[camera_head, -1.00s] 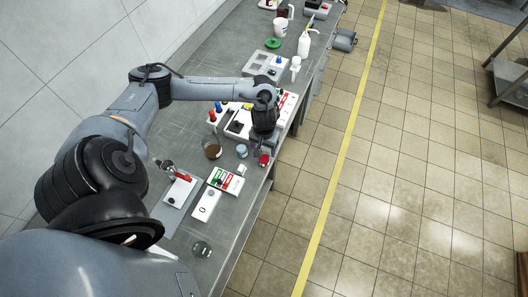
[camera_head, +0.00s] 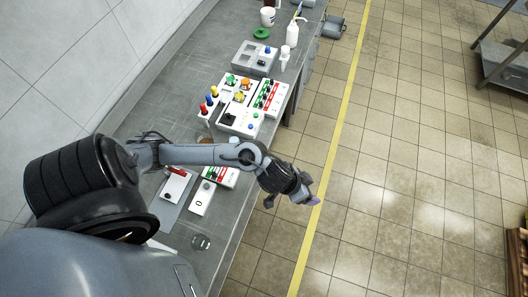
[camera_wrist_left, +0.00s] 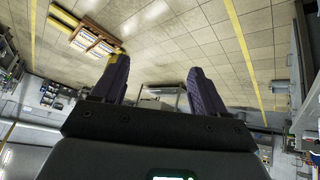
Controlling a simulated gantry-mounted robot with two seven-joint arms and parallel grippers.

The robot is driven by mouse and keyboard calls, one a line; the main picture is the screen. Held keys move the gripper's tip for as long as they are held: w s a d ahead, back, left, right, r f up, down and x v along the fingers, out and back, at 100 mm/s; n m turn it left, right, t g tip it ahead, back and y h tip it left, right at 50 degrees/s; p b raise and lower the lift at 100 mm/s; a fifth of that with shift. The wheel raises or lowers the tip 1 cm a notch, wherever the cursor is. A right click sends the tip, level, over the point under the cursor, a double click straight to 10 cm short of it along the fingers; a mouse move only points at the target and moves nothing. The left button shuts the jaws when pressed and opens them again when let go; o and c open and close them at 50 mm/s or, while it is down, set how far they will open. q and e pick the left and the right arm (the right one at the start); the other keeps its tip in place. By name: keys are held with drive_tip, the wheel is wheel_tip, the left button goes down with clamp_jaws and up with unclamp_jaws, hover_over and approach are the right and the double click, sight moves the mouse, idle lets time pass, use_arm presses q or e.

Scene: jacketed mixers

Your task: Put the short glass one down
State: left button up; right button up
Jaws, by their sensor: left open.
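My left gripper (camera_head: 292,198) is open and empty, with its fingers spread past the bench's front edge, above the tiled floor. In the left wrist view its two dark purple fingers (camera_wrist_left: 157,85) stand wide apart with nothing between them. A short clear glass vessel (camera_head: 201,242) is on the near part of the grey bench, apart from the gripper. I cannot tell whether it is upright. A brownish glass (camera_head: 203,140) shows in part behind my left forearm. My arm hides the bench around it. My right gripper is not in view.
A white control box with coloured knobs (camera_head: 238,119) stands mid-bench beyond my arm. A white device marked 0 (camera_head: 202,199) and a slim white unit with a red part (camera_head: 176,183) lie on the near side. A white bottle (camera_head: 292,34) stands farther back.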

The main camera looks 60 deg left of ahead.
use_arm(q)
drive_tip(key=s+a+r+g+y, duration=0.1)
drive_tip(key=s+a, duration=0.1)
drive_tip(key=s, duration=0.4)
drive_tip(key=s+a+r+g+y, duration=0.1)
drive_tip(key=s+a+r+g, duration=0.1)
drive_tip(key=s, duration=0.5)
drive_tip(key=shift+a+y, duration=0.3)
drive_tip(key=shift+a, duration=0.15)
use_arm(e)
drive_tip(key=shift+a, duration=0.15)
